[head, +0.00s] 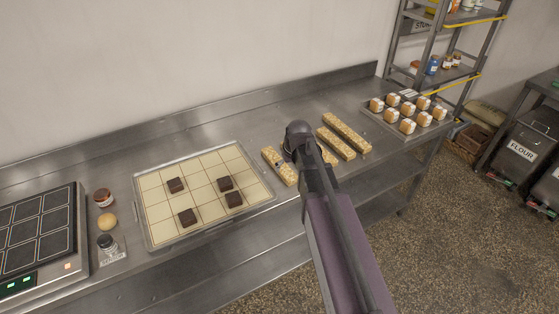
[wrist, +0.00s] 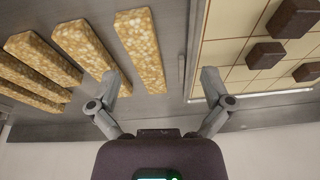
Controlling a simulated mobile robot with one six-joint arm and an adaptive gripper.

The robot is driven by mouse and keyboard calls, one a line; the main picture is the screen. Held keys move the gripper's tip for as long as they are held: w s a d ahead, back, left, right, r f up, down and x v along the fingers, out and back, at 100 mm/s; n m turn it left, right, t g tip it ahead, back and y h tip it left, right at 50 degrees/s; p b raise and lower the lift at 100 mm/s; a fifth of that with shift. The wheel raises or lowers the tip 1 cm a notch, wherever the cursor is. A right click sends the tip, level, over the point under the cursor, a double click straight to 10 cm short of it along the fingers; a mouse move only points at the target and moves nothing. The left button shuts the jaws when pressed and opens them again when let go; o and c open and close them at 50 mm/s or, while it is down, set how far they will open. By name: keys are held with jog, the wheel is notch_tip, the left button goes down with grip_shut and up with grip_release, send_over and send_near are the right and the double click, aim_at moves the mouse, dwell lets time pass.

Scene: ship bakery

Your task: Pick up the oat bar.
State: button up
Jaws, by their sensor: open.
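Several pale golden, grainy oat bars lie side by side on the steel counter. The oat bar nearest the tile tray (head: 274,158) also shows in the wrist view (wrist: 141,52). The other bars lie to its right in the head view, such as the farthest one (head: 346,133), and to its left in the wrist view (wrist: 82,48). My gripper (wrist: 160,80) is open and empty. In the wrist view its fingers are spread, with the nearest bar's end between them, closer to the left finger. In the head view my arm hides part of the bars.
A shallow tray (head: 157,234) with a cream grid holding several dark brown squares lies left of the bars. A tray of small buns (head: 393,106) stands at the right. The wall runs behind the counter.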

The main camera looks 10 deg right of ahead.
jog(key=n+t+p, duration=0.1)
send_near(281, 158)
jog(key=s+r, duration=0.3)
jog(key=s, duration=0.1)
jog(key=shift+a, duration=0.35)
jog(key=b+x, duration=0.7)
jog(key=x, duration=0.1)
jog(key=shift+w+a+f+b, duration=0.15)
jog(key=shift+f+b, duration=0.15)
jog(key=shift+b, duration=0.1)
jog(key=shift+b+x, duration=2.4)
jog(key=shift+x, duration=0.15)
jog(key=shift+w, duration=0.1)
